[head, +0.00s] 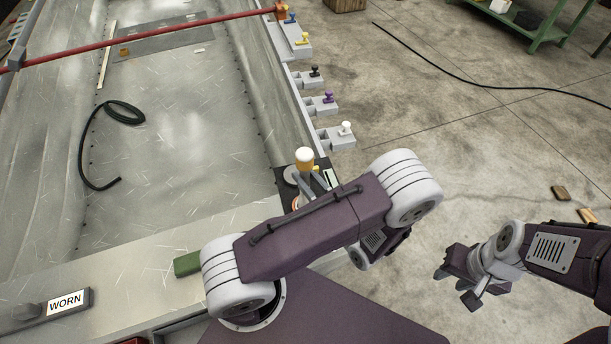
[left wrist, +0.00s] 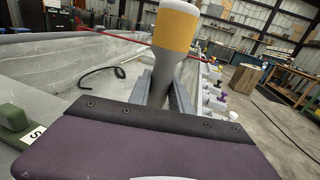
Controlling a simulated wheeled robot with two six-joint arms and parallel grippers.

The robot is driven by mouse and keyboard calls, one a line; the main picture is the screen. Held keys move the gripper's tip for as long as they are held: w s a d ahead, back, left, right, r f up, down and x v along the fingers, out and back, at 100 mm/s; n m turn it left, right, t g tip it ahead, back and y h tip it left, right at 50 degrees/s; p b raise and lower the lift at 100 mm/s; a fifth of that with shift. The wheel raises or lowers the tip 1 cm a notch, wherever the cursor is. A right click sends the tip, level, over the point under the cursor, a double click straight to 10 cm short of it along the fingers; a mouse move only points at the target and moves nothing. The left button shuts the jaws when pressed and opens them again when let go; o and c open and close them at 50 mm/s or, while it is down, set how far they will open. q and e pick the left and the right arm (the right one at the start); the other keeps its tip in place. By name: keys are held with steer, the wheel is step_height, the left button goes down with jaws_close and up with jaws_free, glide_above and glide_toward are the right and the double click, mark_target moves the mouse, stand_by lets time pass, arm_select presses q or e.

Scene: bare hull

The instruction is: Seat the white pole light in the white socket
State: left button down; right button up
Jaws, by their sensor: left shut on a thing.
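The white pole light (head: 304,159) has a white top, a yellow band and a grey stem. My left gripper (head: 308,185) is shut on its stem and holds it upright over the dark panel at the hull's near right corner. The left wrist view shows the light (left wrist: 176,32) rising between the two fingers (left wrist: 166,95). Its lower end is hidden, so I cannot tell whether it touches anything. A round pale fitting (head: 291,175) beside it may be the white socket; I cannot tell. My right gripper (head: 456,286) is open and empty over the floor at the right.
Brackets with white (head: 346,128), purple (head: 328,97), black, yellow and blue knobs line the hull's right side. A red bar (head: 130,43) crosses the hull. A dark hose (head: 90,125) lies inside.

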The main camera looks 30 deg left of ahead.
arm_select(q)
steer(key=c, duration=1.1)
jaws_free()
steer(key=v, duration=0.9)
steer(key=shift+f, duration=0.1)
